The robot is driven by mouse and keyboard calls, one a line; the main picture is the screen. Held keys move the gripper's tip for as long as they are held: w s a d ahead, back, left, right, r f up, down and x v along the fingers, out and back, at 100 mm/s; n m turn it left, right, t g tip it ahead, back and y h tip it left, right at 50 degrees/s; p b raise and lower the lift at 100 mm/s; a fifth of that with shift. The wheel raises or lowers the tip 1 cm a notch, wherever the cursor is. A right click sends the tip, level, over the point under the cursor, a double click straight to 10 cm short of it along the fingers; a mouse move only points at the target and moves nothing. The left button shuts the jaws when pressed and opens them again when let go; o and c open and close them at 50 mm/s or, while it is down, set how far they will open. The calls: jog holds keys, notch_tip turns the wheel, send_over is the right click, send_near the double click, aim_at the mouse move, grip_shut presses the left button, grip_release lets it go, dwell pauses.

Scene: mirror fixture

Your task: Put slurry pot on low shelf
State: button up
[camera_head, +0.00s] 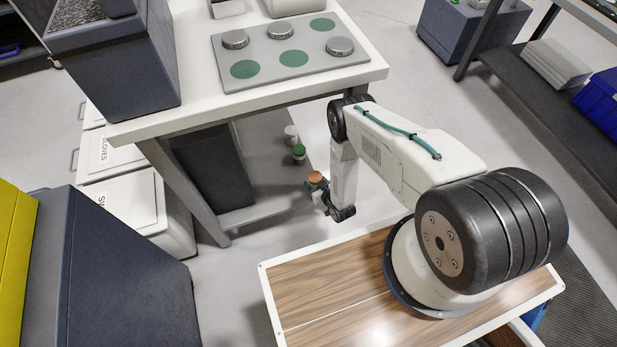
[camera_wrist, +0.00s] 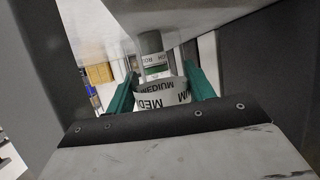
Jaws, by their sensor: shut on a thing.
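A slurry pot with an orange-brown lid (camera_head: 316,178) is in my gripper (camera_head: 318,187), at the right edge of the low shelf (camera_head: 262,170) under the white table. In the wrist view the green fingers are shut on the pot's white body (camera_wrist: 160,118), which carries a "MEDIUM" label. I cannot tell whether the pot touches the shelf. On the shelf farther back stand a pot with a green lid (camera_head: 299,152) and a pot with a whitish lid (camera_head: 291,132). Another labelled pot (camera_wrist: 152,57) shows beyond the held one in the wrist view.
The white tabletop (camera_head: 195,50) overhangs the shelf, with a table leg (camera_head: 190,190) at its front corner. A grey plate (camera_head: 265,75) with green circles and metal-rimmed discs lies on top. A dark box (camera_head: 212,165) fills the shelf's left part. White bins (camera_head: 150,205) stand left.

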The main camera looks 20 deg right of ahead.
jog(key=w, duration=0.2)
jog(key=w+a, duration=0.1)
jog(key=w, duration=0.1)
jog(key=shift+w, duration=0.35)
jog(key=shift+w+f, duration=0.2)
jog(key=shift+f, duration=0.7)
jog(key=shift+w+f, duration=0.15)
jog(key=shift+f, duration=0.7)
jog(key=o, duration=1.1)
jog(key=shift+o, duration=0.2)
jog(key=v, duration=1.2)
jog(key=shift+r, duration=0.1)
